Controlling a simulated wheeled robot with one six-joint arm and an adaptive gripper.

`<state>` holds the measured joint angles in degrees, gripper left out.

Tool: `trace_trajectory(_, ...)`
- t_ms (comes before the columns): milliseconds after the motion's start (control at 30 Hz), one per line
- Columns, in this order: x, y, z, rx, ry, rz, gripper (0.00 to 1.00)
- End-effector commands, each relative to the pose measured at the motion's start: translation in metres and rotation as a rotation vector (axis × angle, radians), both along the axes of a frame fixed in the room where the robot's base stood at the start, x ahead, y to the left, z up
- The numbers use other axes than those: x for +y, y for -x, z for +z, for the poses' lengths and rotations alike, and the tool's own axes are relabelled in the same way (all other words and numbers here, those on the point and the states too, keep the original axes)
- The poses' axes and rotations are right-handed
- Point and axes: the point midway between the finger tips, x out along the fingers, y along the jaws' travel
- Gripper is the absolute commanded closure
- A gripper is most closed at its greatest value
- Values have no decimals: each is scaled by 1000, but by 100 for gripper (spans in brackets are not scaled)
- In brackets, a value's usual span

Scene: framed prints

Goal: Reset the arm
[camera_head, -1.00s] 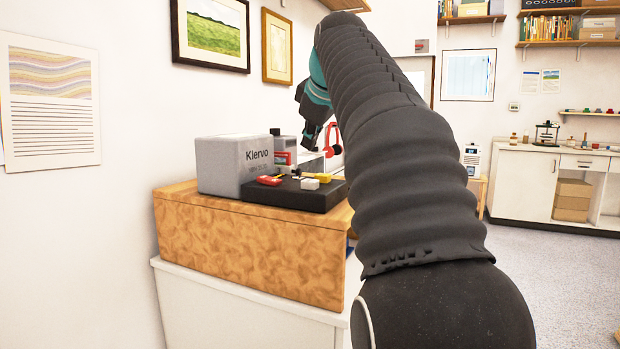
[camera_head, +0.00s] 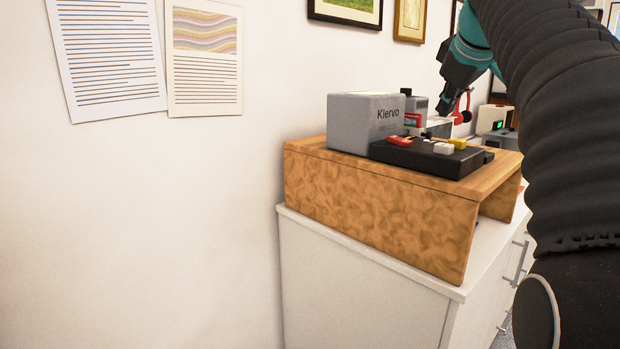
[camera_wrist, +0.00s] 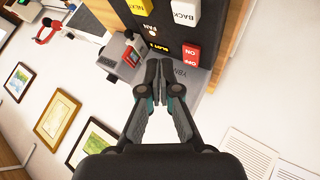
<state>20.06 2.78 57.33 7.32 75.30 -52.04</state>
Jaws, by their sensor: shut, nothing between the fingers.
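My gripper (camera_head: 447,103) hangs in the air at the upper right of the head view, at the end of my dark ribbed arm. In the wrist view my gripper (camera_wrist: 160,68) has its fingertips together with nothing between them. Behind it is a grey box marked Klervo (camera_head: 365,125). Next to the box lies a black panel (camera_head: 430,160) with red, white and yellow buttons. In the wrist view the panel (camera_wrist: 160,22) shows buttons marked NEXT, BACK and ON. I cannot tell the exact gap between the fingertips and these things.
The box and panel stand on a wooden riser (camera_head: 380,205) on a white cabinet (camera_head: 360,290). Red headphones (camera_head: 462,108) are behind. Printed sheets (camera_head: 108,55) and framed pictures (camera_head: 345,10) hang on the wall.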

Motion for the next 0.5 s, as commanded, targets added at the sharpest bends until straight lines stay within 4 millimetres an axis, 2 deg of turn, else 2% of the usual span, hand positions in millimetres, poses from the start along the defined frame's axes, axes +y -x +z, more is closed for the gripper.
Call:
trace_trajectory(133,28,23,-27,24,-70,-40,100)
trace_trajectory(267,54,49,-63,52,-144,-92,100)
trace_trajectory(500,97,107,-142,106,-267,-193,100)
